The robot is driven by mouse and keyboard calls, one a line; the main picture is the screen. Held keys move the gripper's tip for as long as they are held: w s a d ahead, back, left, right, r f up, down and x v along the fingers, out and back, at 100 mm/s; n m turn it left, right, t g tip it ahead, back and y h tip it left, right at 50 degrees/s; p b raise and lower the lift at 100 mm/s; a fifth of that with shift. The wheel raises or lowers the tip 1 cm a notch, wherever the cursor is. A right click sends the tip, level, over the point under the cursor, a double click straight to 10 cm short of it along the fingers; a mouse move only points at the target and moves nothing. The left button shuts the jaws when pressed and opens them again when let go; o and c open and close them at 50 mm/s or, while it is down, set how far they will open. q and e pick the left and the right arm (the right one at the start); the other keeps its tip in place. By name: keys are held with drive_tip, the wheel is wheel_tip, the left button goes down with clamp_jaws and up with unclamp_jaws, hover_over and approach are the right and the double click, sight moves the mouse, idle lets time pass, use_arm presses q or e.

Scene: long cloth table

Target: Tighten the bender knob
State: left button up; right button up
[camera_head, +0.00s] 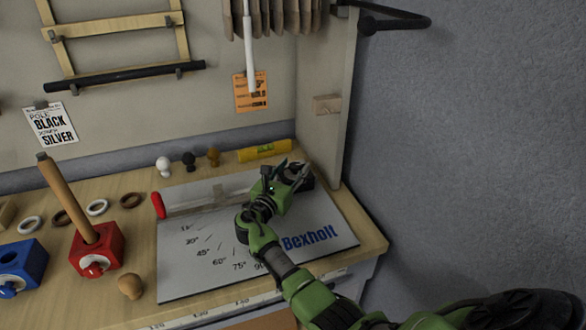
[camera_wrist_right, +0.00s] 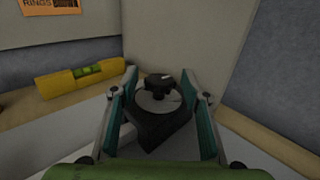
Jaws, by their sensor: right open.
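The bender knob is a black lobed knob (camera_wrist_right: 158,83) on top of a dark block with a pale disc, seen in the right wrist view. The bender's grey board (camera_head: 185,275) lies on the table, printed with angle marks and "Bexholt". My right gripper (camera_head: 284,176) is over the back right of the board. In the right wrist view its fingers (camera_wrist_right: 160,105) are open, one on each side of the knob block, with visible gaps. In the head view the gripper hides most of the knob. The left gripper is not in view.
A yellow level (camera_head: 264,151) lies behind the board, near the wall. A side panel (camera_head: 325,105) stands close to the right of the gripper. A red handle (camera_head: 158,205) is at the board's left. Red (camera_head: 97,248) and blue (camera_head: 22,266) blocks stand farther left.

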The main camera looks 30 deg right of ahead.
drive_tip(key=v, duration=1.2)
